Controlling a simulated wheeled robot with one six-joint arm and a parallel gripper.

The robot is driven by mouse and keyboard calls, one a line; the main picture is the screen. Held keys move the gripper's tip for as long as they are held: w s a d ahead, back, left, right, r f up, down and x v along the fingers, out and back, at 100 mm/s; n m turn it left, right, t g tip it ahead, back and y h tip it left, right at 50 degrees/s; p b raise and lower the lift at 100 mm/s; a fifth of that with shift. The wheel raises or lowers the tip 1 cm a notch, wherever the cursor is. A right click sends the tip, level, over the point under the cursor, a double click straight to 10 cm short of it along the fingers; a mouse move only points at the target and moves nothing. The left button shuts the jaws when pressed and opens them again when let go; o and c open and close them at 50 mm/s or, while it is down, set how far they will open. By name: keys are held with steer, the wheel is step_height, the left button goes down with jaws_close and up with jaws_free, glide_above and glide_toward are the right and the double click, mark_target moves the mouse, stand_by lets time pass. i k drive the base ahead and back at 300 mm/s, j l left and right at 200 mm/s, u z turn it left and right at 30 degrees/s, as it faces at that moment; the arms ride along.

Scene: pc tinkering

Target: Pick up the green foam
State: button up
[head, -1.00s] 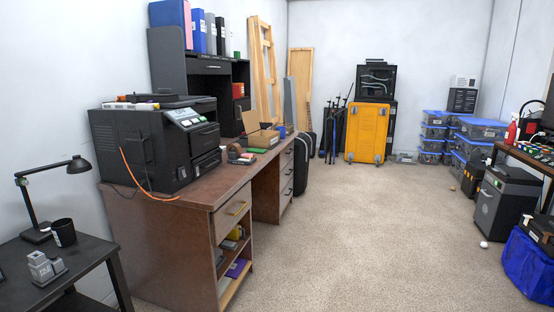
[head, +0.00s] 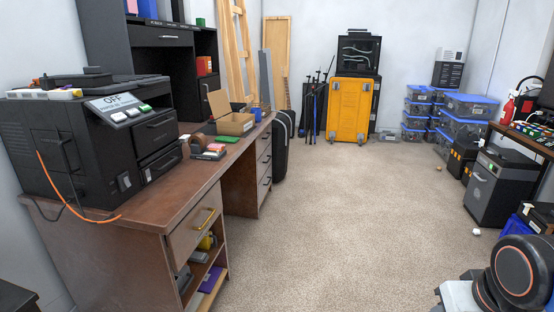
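A flat green piece (head: 228,139) lies on the brown desk in front of the open cardboard box (head: 235,123). A small green block (head: 201,22) sits on top of the black shelf unit. Both are small, and I cannot tell which one is foam. Part of my arm shows at the lower right, but my gripper is out of view.
The brown desk (head: 150,205) runs along the left, with a large black printer (head: 90,140) on its near end. A tape dispenser (head: 197,146) stands near the green piece. A black suitcase (head: 284,145) stands beyond the desk. The carpet (head: 350,210) in the middle is clear.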

mark_target(230, 140)
steer(key=i+u, duration=0.2)
steer(key=i, duration=0.3)
steer(key=i+l+u, duration=0.2)
steer(key=i, duration=0.3)
steer(key=i+l+u, duration=0.15)
steer(key=i, duration=0.4)
